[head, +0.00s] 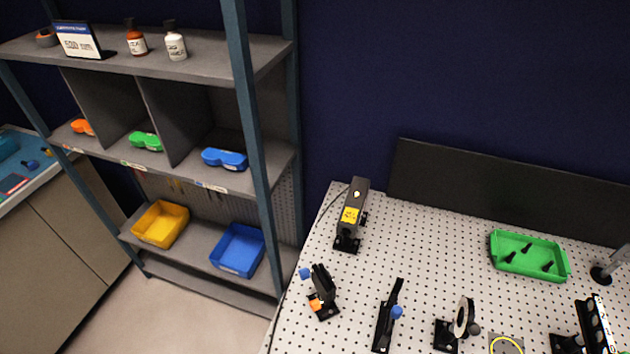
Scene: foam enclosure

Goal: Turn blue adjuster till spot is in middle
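A black mirror mount (322,288) stands at the left front of the perforated board, with a blue adjuster (304,273) at its upper left and an orange knob (315,304) low on it. A second black mount (388,318) to its right carries another blue adjuster (397,312). A grey box-shaped device with a yellow label (350,215), which looks like a laser, stands behind them. I cannot make out a light spot in this view. Neither of my grippers is in view.
The perforated board (430,235) is clear in its middle. A round optic (461,318) and a black piece with white marks (598,325) stand at front right. A green tray (530,256) holds several black parts. A black panel (500,190) stands behind; shelves (200,65) stand left.

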